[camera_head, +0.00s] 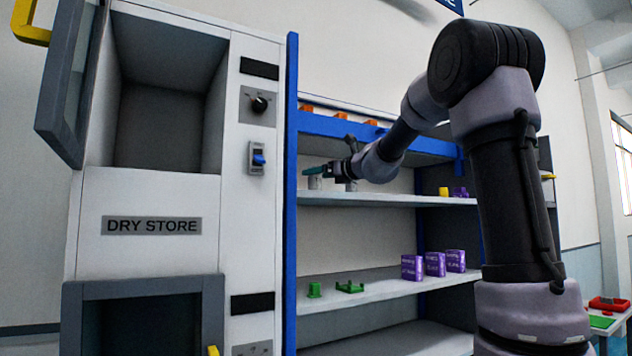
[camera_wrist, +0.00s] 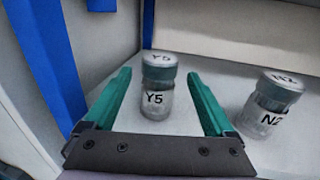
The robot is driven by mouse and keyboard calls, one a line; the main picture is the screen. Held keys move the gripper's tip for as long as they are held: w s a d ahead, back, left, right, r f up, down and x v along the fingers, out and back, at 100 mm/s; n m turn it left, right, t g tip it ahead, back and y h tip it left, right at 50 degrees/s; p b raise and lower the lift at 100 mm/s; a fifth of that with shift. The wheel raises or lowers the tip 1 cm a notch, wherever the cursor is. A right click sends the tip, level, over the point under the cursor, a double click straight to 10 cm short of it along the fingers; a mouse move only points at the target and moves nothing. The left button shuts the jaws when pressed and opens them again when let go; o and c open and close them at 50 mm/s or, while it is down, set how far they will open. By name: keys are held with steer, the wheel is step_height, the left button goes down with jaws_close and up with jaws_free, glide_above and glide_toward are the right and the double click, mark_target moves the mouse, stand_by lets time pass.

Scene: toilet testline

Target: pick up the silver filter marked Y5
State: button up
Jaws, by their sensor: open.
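The silver filter marked Y5 (camera_wrist: 157,104) stands upright on a shelf in the wrist view, with a grey-green cap also lettered Y5. My gripper (camera_wrist: 164,92) is open, its two green fingers on either side of the Y5 filter, with a gap showing on both sides. In the head view my gripper (camera_head: 322,169) reaches into the upper shelf at its left end. A small silver shape (camera_head: 314,182), which I take to be the Y5 filter, shows just below the fingers there.
A second silver filter marked N2 (camera_wrist: 268,105) stands right of my gripper. A blue upright (camera_wrist: 45,60) is close on the left. The shelf (camera_head: 400,200) also bears a yellow item (camera_head: 443,191) and a purple one (camera_head: 460,192) further right. The dry store cabinet (camera_head: 150,250) stands left.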

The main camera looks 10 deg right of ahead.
steer(key=x, duration=0.5)
steer(key=shift+a, duration=0.1)
steer(key=shift+c, duration=0.3)
jaws_close()
